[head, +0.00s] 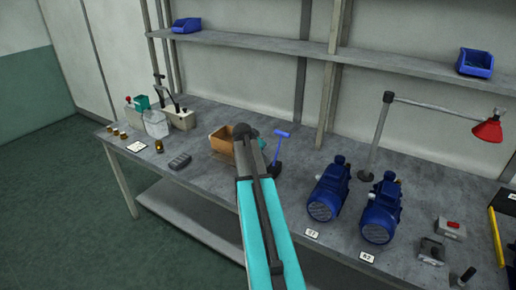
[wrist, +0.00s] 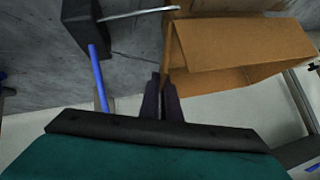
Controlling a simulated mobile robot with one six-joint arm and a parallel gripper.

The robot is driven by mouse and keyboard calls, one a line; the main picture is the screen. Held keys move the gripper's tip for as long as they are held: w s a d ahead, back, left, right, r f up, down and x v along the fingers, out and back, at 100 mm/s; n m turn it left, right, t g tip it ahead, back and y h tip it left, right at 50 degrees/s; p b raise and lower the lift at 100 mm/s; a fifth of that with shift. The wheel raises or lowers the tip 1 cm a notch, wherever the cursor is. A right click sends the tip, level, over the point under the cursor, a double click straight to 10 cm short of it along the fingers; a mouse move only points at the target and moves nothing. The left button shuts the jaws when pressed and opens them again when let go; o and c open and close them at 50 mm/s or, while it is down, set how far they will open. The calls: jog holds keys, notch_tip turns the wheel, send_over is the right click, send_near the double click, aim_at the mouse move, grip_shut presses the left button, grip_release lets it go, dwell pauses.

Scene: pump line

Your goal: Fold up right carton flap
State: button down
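The open brown carton (head: 222,141) stands on the bench in the head view, its right side hidden behind my arm. In the wrist view the carton (wrist: 240,45) fills the upper right, with a broad brown panel facing the camera. I cannot tell for certain which panel is the right flap. My gripper (wrist: 161,82) shows in the wrist view as two dark fingers close together, seemingly shut. Their tips are at the carton's lower left edge; whether they touch it is unclear. In the head view the fingertips are hidden by my arm.
A blue-handled tool on a dark base (head: 281,150) stands just right of my arm, and its blue handle (wrist: 98,75) shows left of the fingers. Two blue pumps (head: 329,190) (head: 381,209) stand farther right.

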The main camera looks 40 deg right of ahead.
jog(key=shift+w+a+r+n+g+h+b, duration=0.15)
jog(key=shift+w+n+g+b, duration=0.25)
jog(key=shift+g, duration=0.3)
jog(key=shift+w+n+g+h+b, duration=0.25)
jog(key=shift+w+g, duration=0.2)
jog(key=shift+g, duration=0.25)
jog(key=c, duration=2.3)
grip_release()
jog(key=shift+a, duration=0.15)
jog(key=shift+b+v, duration=1.4)
jog(key=shift+v, duration=5.4)
jog(key=shift+r, duration=0.15)
